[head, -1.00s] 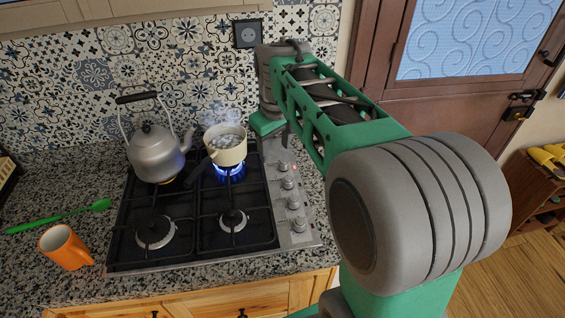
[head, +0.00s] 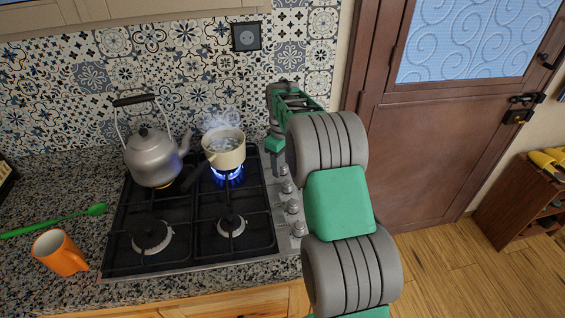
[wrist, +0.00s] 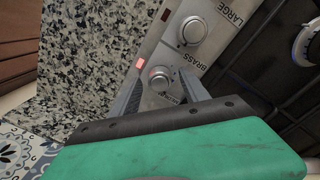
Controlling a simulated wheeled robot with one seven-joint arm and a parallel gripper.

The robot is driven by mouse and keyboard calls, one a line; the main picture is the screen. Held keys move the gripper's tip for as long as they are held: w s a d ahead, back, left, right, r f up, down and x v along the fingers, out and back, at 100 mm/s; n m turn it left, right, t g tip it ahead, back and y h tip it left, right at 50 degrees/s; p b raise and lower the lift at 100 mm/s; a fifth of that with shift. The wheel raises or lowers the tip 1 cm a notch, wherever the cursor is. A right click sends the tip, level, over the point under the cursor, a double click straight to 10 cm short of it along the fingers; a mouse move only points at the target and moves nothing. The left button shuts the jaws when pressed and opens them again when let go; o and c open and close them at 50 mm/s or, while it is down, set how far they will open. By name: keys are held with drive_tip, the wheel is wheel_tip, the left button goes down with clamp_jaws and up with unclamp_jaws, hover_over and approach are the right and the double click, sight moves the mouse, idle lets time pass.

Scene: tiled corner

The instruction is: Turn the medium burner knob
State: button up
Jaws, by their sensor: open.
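I cannot tell whether the fingers touch the knob. A second knob (wrist: 192,30) lies just above it, near the words BRASS and LARGE.
A cream pot (head: 224,158) steams over a blue flame at the back right burner. A grey kettle (head: 152,160) stands at the back left. An orange mug (head: 60,253) and a green spoon (head: 55,220) lie left of the stove. A tiled wall (head: 190,60) rises behind.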

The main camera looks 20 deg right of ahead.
clamp_jaws()
idle(0.5)
